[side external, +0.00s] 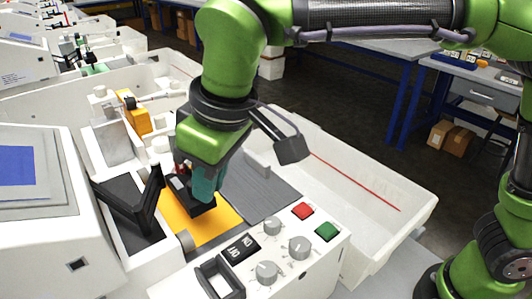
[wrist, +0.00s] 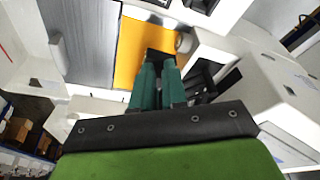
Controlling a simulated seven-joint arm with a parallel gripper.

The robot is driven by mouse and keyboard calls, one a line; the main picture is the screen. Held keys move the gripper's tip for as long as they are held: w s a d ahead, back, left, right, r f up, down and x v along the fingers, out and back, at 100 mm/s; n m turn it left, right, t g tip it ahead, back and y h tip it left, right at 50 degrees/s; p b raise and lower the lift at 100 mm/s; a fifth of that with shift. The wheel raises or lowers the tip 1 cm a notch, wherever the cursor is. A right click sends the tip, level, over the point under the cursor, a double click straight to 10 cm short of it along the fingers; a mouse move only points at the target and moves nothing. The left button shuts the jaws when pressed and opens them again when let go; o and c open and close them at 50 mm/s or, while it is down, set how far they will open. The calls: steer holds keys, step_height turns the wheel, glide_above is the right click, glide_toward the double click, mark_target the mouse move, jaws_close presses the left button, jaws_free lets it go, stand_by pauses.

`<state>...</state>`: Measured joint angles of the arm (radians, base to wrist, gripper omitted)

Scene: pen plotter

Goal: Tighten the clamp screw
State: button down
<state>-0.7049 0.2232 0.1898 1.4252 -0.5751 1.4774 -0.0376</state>
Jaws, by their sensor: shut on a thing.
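My gripper (side external: 205,186) points down over the plotter bed, its teal fingers closed together at a black block (side external: 200,207). The fingers also show in the wrist view (wrist: 160,82), reaching the same black block (wrist: 160,56). The block sits above an orange sheet (side external: 222,222). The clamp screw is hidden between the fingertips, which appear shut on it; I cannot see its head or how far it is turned. A small red and white part (side external: 180,168) shows just left of the fingers.
A control panel with grey knobs (side external: 299,248), a red button (side external: 302,211) and a green button (side external: 328,231) is in front. A black upright bracket (side external: 150,200) and a screen housing (side external: 35,175) stand close on the left. The white tray (side external: 385,215) at right has open room.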

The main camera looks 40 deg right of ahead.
steer(key=v, duration=0.5)
steer(key=shift+w+a+r, duration=0.15)
steer(key=shift+a+r, duration=0.1)
steer(key=shift+a, duration=0.1)
step_height(320, 180, down, 6)
steer(key=w+d, duration=0.1)
steer(key=shift+w+d, duration=0.2)
stand_by(0.7)
